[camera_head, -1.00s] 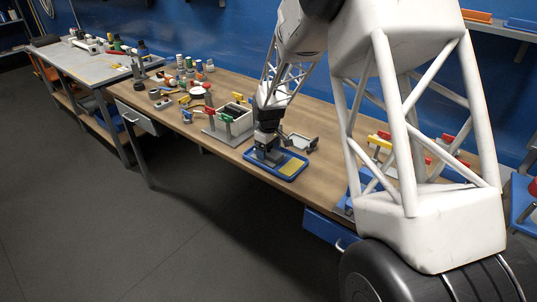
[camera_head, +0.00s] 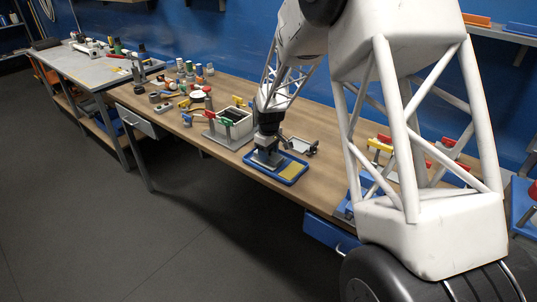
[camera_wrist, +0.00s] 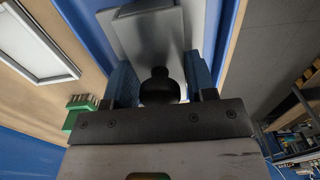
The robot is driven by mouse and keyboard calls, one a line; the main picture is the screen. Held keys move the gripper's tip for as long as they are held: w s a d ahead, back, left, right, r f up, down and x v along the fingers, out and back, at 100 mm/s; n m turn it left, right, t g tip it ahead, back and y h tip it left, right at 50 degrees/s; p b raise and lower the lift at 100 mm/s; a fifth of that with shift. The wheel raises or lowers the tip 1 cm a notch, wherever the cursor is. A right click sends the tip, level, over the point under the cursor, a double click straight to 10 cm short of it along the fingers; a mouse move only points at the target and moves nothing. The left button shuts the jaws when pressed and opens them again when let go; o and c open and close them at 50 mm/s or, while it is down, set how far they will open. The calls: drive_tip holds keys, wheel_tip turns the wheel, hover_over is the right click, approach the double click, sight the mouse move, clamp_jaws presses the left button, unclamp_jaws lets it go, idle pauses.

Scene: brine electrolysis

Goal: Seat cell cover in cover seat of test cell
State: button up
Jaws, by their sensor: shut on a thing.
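In the wrist view, my gripper (camera_wrist: 160,84) is shut on the black knob (camera_wrist: 160,90) of what looks like the cell cover, with a blue-padded finger on each side. A grey block with a flat face (camera_wrist: 150,32) shows beyond the knob; I cannot tell where the cover ends and the test cell begins. In the head view, my gripper (camera_head: 267,146) points down over a grey block (camera_head: 264,158), likely the test cell, at the left end of a blue tray (camera_head: 284,183). The cover and its seat are hidden by my gripper, so I cannot tell whether they touch.
A yellow pad (camera_head: 291,171) lies in the tray's right part. A grey rack (camera_head: 231,124) with red, green and yellow pieces stands left of the tray. Wooden bench top is clear in front of the rack.

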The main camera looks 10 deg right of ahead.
drive_tip(key=shift+r, duration=0.7)
wheel_tip(320, 180, up, 2)
drive_tip(key=shift+s, duration=0.15)
drive_tip(key=s+d+r, duration=0.1)
drive_tip(key=s, duration=1.4)
drive_tip(key=shift+s+d+r, duration=0.15)
drive_tip(key=shift+s+d, duration=0.1)
drive_tip(key=shift+s, duration=0.05)
